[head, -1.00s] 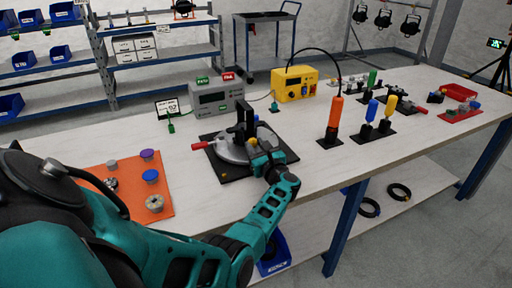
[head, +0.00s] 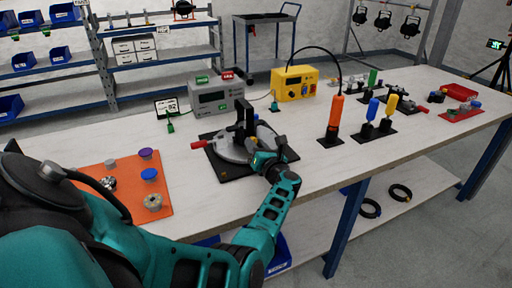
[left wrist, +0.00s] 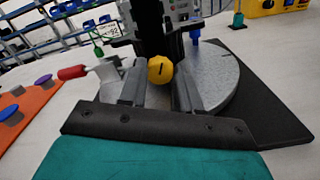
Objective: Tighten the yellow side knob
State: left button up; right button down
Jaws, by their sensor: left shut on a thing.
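The yellow side knob (left wrist: 160,69) shows in the left wrist view between the fingers of my left gripper (left wrist: 161,85), with a dark line across its face. The gripper is shut on it. In the head view my left gripper (head: 264,160) is at the front of the grey round fixture (head: 231,150) and hides the knob. The fixture stands on a black base plate (head: 231,175) with a black upright post (head: 245,119) and a red-ended handle (head: 197,145). My right gripper is not in view.
An orange mat (head: 122,174) with several knobs lies to the left. A grey box (head: 217,98) and a yellow box (head: 294,83) stand behind. Orange, blue and yellow-handled tools (head: 334,115) stand to the right. The table's front edge runs just before the fixture.

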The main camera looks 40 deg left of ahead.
pick_arm(q)
jog(key=o, duration=1.1)
jog(key=shift+c, duration=0.2)
